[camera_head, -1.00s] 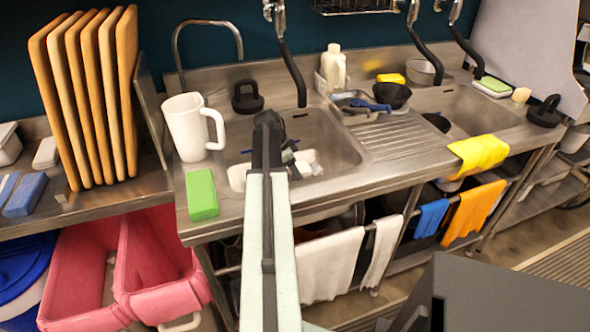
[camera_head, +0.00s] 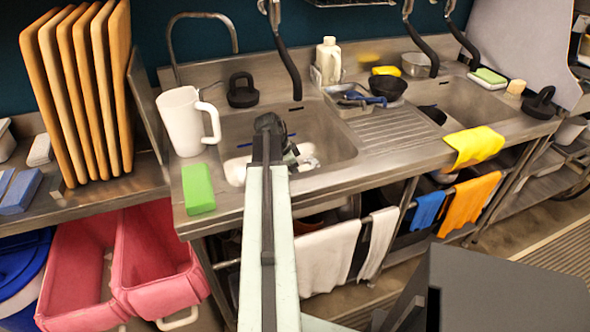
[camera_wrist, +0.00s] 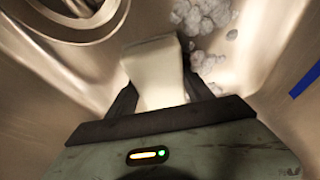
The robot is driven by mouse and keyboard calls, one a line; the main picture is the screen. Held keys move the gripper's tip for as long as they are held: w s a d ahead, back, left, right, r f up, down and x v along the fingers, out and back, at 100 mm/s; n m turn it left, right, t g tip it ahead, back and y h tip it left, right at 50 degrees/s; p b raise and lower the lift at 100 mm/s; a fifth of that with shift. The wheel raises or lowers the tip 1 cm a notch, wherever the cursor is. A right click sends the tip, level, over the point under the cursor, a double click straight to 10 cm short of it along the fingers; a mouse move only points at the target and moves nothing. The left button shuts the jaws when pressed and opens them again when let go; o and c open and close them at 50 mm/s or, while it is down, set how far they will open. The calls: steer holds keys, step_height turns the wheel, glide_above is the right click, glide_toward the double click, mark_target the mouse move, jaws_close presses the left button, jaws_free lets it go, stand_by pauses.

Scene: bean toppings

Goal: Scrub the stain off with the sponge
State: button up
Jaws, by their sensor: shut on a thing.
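My gripper (camera_wrist: 165,95) reaches down into the left sink basin (camera_head: 340,150). In the wrist view it is shut on a pale cream block (camera_wrist: 158,72), which looks like a sponge, close to the basin's metal surface. The arm hides most of the gripper in the head view. Greyish-white foam (camera_wrist: 203,18) lies beyond the block and to its right. A dark blue strip (camera_wrist: 305,80) shows on the metal at the right. I cannot tell whether it is the stain, and no other stain is clear. A green block (camera_head: 198,188) lies on the counter left of the basin.
A white mug (camera_head: 182,122) and a black-handled object (camera_head: 243,92) stand near the basin. Cutting boards (camera_head: 85,95) stand at the left. A drying area with a tray and a black bowl (camera_head: 386,86) lies to the right. Cloths (camera_head: 328,258) hang on the front rail.

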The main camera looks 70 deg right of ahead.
mark_target(306, 166)
steer(key=shift+s+a, duration=0.8)
steer(key=shift+a, duration=0.2)
steer(key=shift+s+a, duration=0.8)
steer(key=shift+a, duration=0.2)
steer(key=shift+s+d, duration=0.75)
steer(key=shift+s, duration=0.1)
steer(key=shift+w+d, duration=1.25)
steer(key=shift+d, duration=0.25)
steer(key=shift+d, duration=0.1)
steer(key=shift+w+d, duration=1.15)
steer(key=shift+d, duration=0.25)
steer(key=shift+w+d, duration=1.15)
steer(key=shift+d, duration=0.2)
steer(key=shift+s+d+f, duration=0.1)
steer(key=shift+s+d, duration=0.55)
steer(key=shift+s, duration=0.25)
steer(key=shift+s+a, duration=1.25)
steer(key=shift+a, duration=0.25)
steer(key=shift+a, duration=0.1)
